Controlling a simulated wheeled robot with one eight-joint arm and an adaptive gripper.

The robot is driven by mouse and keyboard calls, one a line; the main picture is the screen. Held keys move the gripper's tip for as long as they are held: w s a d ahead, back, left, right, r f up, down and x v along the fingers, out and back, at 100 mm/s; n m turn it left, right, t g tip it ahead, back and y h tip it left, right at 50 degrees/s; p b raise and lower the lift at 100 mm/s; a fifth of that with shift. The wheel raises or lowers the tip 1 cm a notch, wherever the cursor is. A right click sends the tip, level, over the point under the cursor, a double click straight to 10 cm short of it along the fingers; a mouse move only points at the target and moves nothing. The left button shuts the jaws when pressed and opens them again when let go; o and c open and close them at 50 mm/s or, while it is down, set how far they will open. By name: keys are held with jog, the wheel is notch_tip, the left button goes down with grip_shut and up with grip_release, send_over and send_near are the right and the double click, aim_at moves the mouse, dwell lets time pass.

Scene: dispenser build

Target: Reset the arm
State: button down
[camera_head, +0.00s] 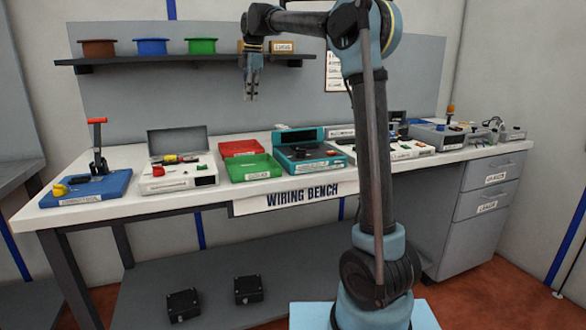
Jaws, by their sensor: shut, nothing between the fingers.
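My arm rises from its base at the right of centre and bends over at the top of the head view. My gripper (251,92) hangs down at the upper middle, in front of the wall panel and the right part of the shelf. Its fingers are shut and hold nothing. It is above the level of the bench top and apart from the things on it.
Two black boxes (183,304) (249,289) lie below.

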jog(key=s+d+f+m, duration=0.55)
jog(key=s+d, duration=0.35)
jog(key=d, duration=0.2)
jog(key=s+d+f+m, duration=0.55)
jog(key=s+d, duration=0.25)
jog(key=d, duration=0.4)
jog(key=s+d+f+m, duration=0.4)
jog(key=s+f, duration=0.3)
jog(key=f, duration=0.1)
jog(key=s+d+f+m+t, duration=0.1)
jog(key=s+d+f+m, duration=0.3)
jog(key=s+f, duration=0.4)
jog(key=s+d+f+m+h, duration=0.1)
jog(key=s+d+f+m, duration=0.3)
jog(key=s+f, duration=0.4)
jog(key=shift+s+f+m, duration=0.25)
jog(key=shift+f+m, duration=0.15)
jog(key=shift+f, duration=0.4)
